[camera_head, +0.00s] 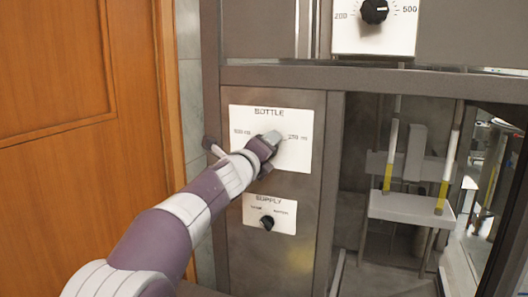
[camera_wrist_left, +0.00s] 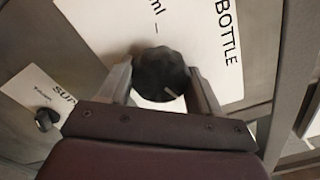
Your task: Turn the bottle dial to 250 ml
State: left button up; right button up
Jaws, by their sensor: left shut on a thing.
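The black bottle dial (camera_wrist_left: 160,74) sits on the white BOTTLE plate (camera_head: 240,113). The plate is marked 500 ml on its left and 250 ml on its right. My left gripper (camera_head: 273,137) reaches the plate and covers the dial in the head view. In the left wrist view its two fingers (camera_wrist_left: 160,85) lie on either side of the dial and are shut on it. The dial's white line points to the lower right there, toward the 250 ml side and somewhat upward on the plate. My right gripper is not in view.
A SUPPLY plate with a small black knob (camera_head: 267,222) is below. Another dial (camera_head: 374,11), with marks 200 and 500, is above on the right. An open machine bay with a grey platform (camera_head: 411,207) lies to the right. A wooden door (camera_head: 70,130) stands left.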

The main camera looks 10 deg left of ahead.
pick_arm(q)
jog(key=shift+w+d+f, duration=0.1)
jog(key=shift+f, duration=0.5)
jog(key=o, duration=1)
jog(key=shift+d+r, duration=0.15)
jog(key=shift+r, duration=0.1)
jog(key=shift+s, duration=0.35)
jog(key=s+a+b, duration=0.2)
jog(key=s, duration=1)
jog(key=shift+a, duration=0.25)
